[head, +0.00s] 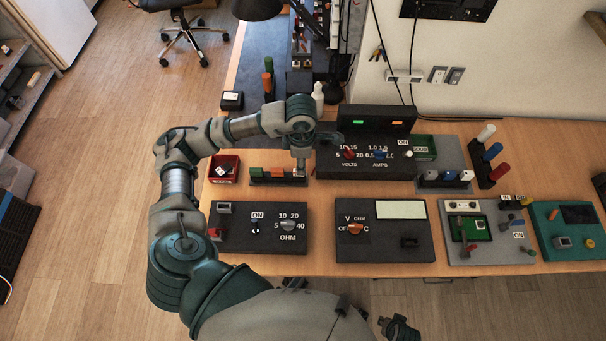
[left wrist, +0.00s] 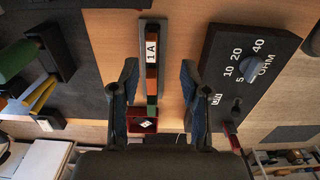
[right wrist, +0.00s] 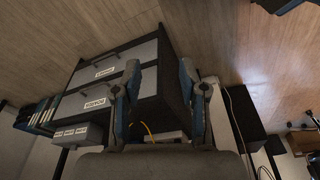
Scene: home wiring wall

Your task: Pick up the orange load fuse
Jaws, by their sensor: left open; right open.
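The orange load fuse (head: 277,172) appears as an orange block in a dark fuse strip (head: 278,183) on the table, between a green block and a pale one. In the left wrist view the strip shows a white "1A" label, an orange part (left wrist: 151,88) and a green part. My left gripper (head: 301,168) is over the strip's right end in the head view. In the left wrist view its open, empty fingers (left wrist: 157,88) lie on either side of the strip, apart from it. My right gripper (head: 400,328) is open and empty, low in front of the table.
A red bin (head: 223,168) stands left of the strip. The OHM box (head: 262,228) lies in front, and the VOLTS/AMPS supply (head: 366,158) is close on the right. Green and orange upright handles (head: 268,78) stand behind. The right wrist view shows a drawer cabinet (right wrist: 110,75) and floor.

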